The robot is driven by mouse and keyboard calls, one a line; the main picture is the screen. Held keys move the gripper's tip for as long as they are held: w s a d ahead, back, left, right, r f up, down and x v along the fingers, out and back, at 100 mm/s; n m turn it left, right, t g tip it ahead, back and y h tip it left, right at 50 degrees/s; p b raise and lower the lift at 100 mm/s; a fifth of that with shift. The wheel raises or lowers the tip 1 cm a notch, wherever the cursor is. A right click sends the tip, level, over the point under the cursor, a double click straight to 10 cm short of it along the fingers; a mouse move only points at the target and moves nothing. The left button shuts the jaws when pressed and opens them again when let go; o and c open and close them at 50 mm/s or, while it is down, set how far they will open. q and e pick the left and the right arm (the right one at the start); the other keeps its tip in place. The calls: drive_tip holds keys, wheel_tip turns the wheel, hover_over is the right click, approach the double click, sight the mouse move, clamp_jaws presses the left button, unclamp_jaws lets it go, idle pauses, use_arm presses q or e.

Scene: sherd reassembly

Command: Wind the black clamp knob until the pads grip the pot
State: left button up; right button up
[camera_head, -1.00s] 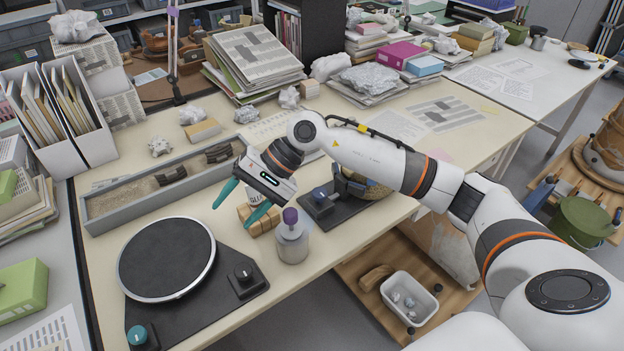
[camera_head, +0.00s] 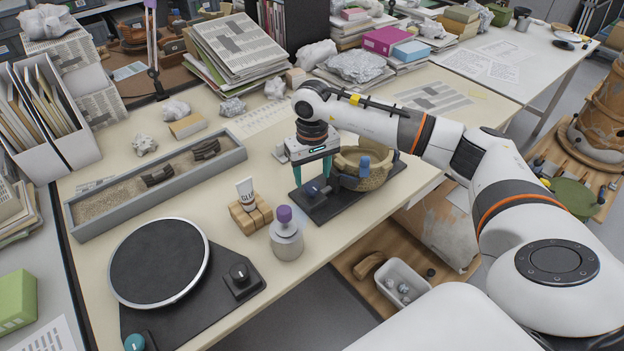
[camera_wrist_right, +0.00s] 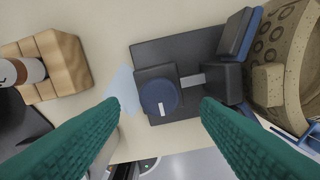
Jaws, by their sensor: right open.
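The clamp (camera_head: 322,208) is a black base near the front edge of the table; it also shows in the right wrist view (camera_wrist_right: 150,50). Its round knob (camera_wrist_right: 160,97) looks dark blue with a white mark, not plainly black. The tan pot (camera_head: 376,176), with ring marks in the right wrist view (camera_wrist_right: 292,60), stands at the clamp's far end beside blue pads (camera_head: 364,166). I cannot tell whether the pads touch it. My right gripper (camera_head: 312,173) points down over the knob, open, its teal fingers on either side (camera_wrist_right: 158,104) and apart from it. My left gripper is out of view.
A purple-capped bottle (camera_head: 286,235) and a wooden block holding a tube (camera_head: 250,216) stand left of the clamp. A turntable (camera_head: 160,262) with its own black knob (camera_head: 240,275) is at the front left. A grey sand tray (camera_head: 110,208) lies behind.

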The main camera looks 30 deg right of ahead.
sight(312, 186)
drive_tip(key=shift+f, duration=1.7)
drive_tip(key=c, duration=1)
